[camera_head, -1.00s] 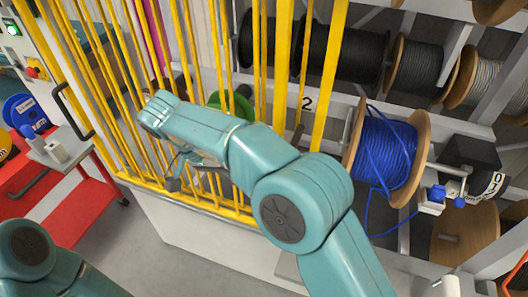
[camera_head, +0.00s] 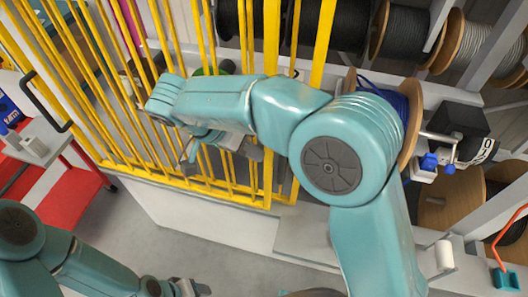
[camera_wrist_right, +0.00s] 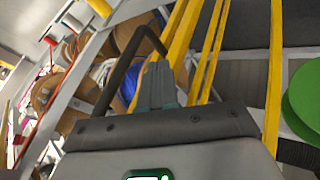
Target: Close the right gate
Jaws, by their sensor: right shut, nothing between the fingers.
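Yellow barred gate panels (camera_head: 105,80) stretch across the left and middle of the head view, with their lower rail (camera_head: 215,192) above a pale ledge. I cannot tell exactly where one panel ends. A black handle (camera_head: 45,102) is on the yellow framework at far left. My right gripper (camera_head: 187,165) is in front of the bars in the head view, partly hidden by its own arm. In the right wrist view its fingers (camera_wrist_right: 157,87) are together and empty, just right of a black bar handle (camera_wrist_right: 122,65) beside yellow bars (camera_wrist_right: 180,45). Contact is unclear. My left gripper (camera_head: 187,288) shows at the bottom edge.
A blue cable reel (camera_head: 408,112), mostly behind my right arm, and other reels (camera_head: 402,42) stand on racks at right. A red cart (camera_head: 72,200) is at left. Grey floor (camera_head: 195,245) is open in front of the ledge. A green reel (camera_wrist_right: 305,95) shows in the wrist view.

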